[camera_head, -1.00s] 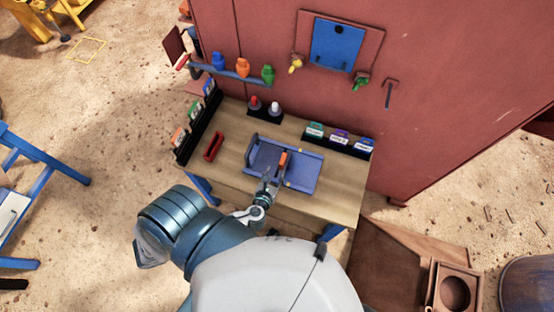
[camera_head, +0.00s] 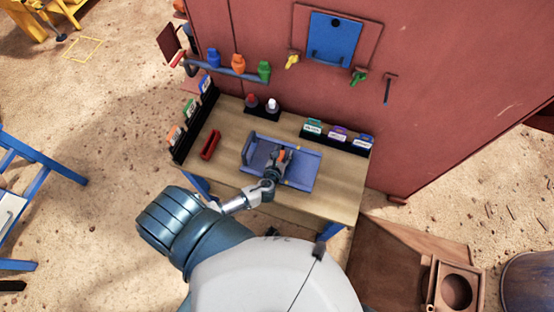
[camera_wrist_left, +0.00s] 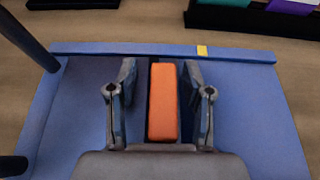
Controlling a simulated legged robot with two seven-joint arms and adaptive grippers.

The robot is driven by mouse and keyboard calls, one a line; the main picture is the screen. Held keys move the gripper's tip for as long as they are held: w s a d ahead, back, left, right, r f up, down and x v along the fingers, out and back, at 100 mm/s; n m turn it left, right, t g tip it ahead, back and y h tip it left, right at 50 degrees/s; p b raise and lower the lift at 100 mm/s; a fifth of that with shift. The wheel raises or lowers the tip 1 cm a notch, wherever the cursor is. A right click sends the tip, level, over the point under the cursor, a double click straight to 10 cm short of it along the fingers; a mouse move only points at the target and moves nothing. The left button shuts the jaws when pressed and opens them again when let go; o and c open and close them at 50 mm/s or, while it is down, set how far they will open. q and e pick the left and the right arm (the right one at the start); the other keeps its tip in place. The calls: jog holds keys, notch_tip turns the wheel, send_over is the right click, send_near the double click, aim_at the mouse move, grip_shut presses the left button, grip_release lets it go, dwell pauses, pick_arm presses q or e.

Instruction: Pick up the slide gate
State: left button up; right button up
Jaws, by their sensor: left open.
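A blue flat plate (camera_head: 305,168) with raised edges lies on the workbench, an orange block at its middle and a dark bar at its left end; I cannot tell for sure whether it is the slide gate. In the left wrist view the blue plate (camera_wrist_left: 255,110) fills the lower part, with the orange block (camera_wrist_left: 163,85) upright in the middle. My left gripper (camera_head: 279,160) is open over the plate. In the wrist view its fingers (camera_wrist_left: 160,110) stand on either side of the orange block, with small gaps. My right gripper is out of view.
The wooden workbench (camera_head: 341,193) stands against a red wall (camera_head: 440,70). On it are a red tray (camera_head: 210,145), labelled boxes (camera_head: 338,137) in a dark rack and two bottles. A blue panel (camera_head: 334,38) and a rail of coloured bottles (camera_head: 238,64) are on the wall.

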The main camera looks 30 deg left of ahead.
pick_arm(q)
jog(key=shift+d, duration=0.15)
grip_shut()
jog(key=shift+w+r, duration=0.1)
jog(key=shift+r, duration=0.05)
jog(key=shift+r, duration=0.15)
